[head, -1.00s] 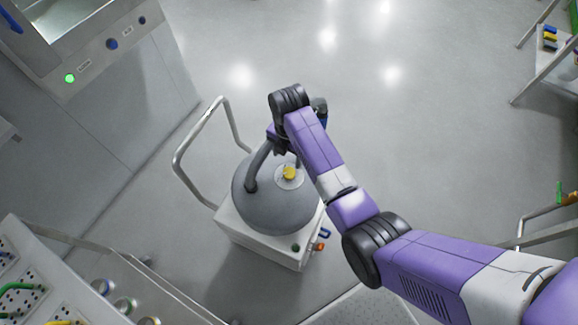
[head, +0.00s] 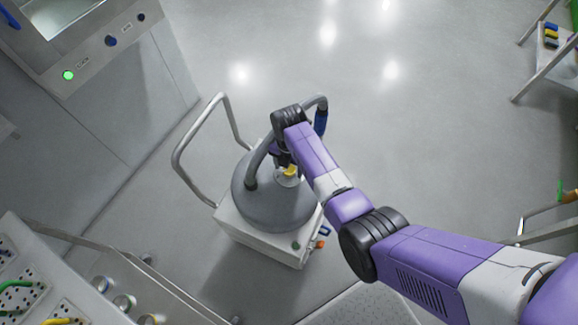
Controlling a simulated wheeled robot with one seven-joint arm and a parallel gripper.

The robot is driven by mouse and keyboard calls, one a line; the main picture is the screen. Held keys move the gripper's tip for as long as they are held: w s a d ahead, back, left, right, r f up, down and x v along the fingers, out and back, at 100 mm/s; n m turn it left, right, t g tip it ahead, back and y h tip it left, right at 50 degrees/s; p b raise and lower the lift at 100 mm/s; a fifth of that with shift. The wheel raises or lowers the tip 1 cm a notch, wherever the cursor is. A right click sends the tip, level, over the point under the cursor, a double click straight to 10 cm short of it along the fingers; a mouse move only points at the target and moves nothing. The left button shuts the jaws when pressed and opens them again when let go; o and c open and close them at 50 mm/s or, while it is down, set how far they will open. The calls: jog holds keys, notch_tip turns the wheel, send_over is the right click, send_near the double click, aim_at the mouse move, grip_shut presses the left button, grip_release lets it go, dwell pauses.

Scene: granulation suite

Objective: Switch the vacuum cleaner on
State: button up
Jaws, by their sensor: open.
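The vacuum cleaner (head: 262,207) stands on the floor in the middle of the head view. It has a grey dome on a pale square base (head: 262,243) and a bent metal push handle (head: 180,160) at its left. A yellow knob (head: 290,170) sits on a light disc on the dome. A dark hose arches up from the dome, partly hidden by my wrist. My gripper (head: 285,167) is open and points down at the yellow knob, close over it. The wrist hides part of the fingers, so contact cannot be told.
A green button (head: 296,245) and orange and blue fittings show on the base's front right. A panel with cables (head: 25,290) stands at lower left, a machine with a lit green button (head: 68,75) at upper left.

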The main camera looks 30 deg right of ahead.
grip_shut()
dwell(0.3)
jog(key=m+p, duration=0.1)
jog(key=m, duration=0.2)
jog(key=shift+r+m, duration=0.1)
jog(key=shift+m, duration=0.3)
jog(key=m+p, duration=0.1)
jog(key=m, duration=0.9)
jog(key=shift+p, duration=0.35)
jog(key=shift+m, duration=2)
